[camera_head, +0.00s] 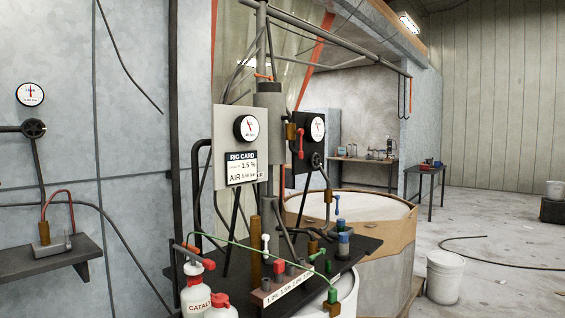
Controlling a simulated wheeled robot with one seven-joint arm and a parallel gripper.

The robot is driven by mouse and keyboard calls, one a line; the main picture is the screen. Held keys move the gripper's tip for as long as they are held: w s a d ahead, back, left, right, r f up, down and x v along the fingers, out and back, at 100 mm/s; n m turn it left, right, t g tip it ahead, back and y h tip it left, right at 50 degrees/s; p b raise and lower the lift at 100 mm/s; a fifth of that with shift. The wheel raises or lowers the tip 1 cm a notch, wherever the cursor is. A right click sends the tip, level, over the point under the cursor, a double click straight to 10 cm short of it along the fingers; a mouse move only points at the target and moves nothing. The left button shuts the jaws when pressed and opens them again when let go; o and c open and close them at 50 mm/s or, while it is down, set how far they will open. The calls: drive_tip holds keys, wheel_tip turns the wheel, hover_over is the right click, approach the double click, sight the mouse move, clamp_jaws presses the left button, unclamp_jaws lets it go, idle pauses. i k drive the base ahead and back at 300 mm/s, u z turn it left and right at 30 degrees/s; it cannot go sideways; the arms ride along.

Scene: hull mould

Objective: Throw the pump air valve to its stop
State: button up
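A pump rig stands in the middle, with a dark shelf (357,249) carrying several fittings. No label marks which valve is the pump air valve. A red lever (300,141) hangs beside a brass body (291,131) on the rig, between two gauges. A white lever (265,244) stands upright on the shelf by a brass post (255,250). A small orange handle (263,77) sits higher on the pipe. My gripper is not in view.
A rig card (241,168) reads AIR under a gauge (246,128). Red-topped catalyst bottles (195,292) stand in front of the shelf.

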sight(301, 132)
drive_tip(key=u, duration=0.05)
drive_tip(key=i, duration=0.65)
drive_tip(key=u, duration=1.95)
drive_tip(key=k, duration=0.25)
drive_tip(key=u, duration=0.1)
